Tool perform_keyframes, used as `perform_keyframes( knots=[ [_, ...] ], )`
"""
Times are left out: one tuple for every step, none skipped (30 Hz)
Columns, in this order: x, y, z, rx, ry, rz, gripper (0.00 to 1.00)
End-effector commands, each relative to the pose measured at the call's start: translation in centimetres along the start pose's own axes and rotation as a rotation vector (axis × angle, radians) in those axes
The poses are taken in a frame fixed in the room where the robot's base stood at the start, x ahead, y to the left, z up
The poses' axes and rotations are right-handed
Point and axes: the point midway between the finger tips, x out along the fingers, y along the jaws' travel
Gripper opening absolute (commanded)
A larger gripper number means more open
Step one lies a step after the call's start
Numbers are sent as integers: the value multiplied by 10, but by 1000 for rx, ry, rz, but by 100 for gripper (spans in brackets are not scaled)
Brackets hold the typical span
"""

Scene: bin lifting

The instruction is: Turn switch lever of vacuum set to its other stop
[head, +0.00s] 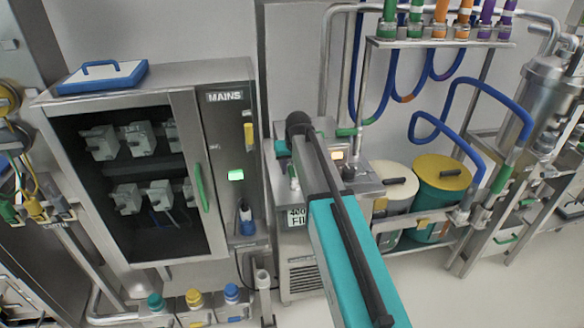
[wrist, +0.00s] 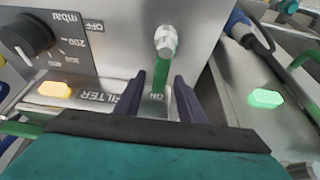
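The switch lever (wrist: 160,76) is a green bar on a metal pivot at the front panel (wrist: 120,60) of the vacuum set. In the wrist view it points down from the pivot, its end by the ON label; the OFF label is up to the left. My gripper (wrist: 159,76) is open, with one dark finger on each side of the lever and a visible gap on both sides. In the head view the vacuum set (head: 303,280) is a steel box in the middle, and my arm covers much of its front and my gripper.
A black mbar knob (wrist: 27,36) and a lit orange lamp (wrist: 55,90) sit left of the lever. The MAINS cabinet (head: 225,130) with its green lamp (head: 236,175) stands close on the left. Drums, including a green yellow-lidded one (head: 441,190), stand on the right.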

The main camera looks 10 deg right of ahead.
Motion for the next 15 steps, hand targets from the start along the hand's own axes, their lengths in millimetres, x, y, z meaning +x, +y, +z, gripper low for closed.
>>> perform_keyframes(
  knots=[
    [1,0,0,0,0,0,36],
    [2,0,0,0,0,0,36],
    [2,0,0,0,0,0,36],
    [2,0,0,0,0,0,36],
    [2,0,0,0,0,0,36],
    [2,0,0,1,0,0,36],
    [2,1,0,1,0,0,36],
    [2,1,0,1,0,0,36],
    [2,1,0,1,0,0,36],
    [2,1,0,1,0,0,36],
    [2,1,0,1,0,0,33],
    [2,1,0,1,0,0,26],
    [2,1,0,1,0,0,21],
    [2,1,0,1,0,0,16],
    [2,1,0,1,0,0,9]
  ],
)
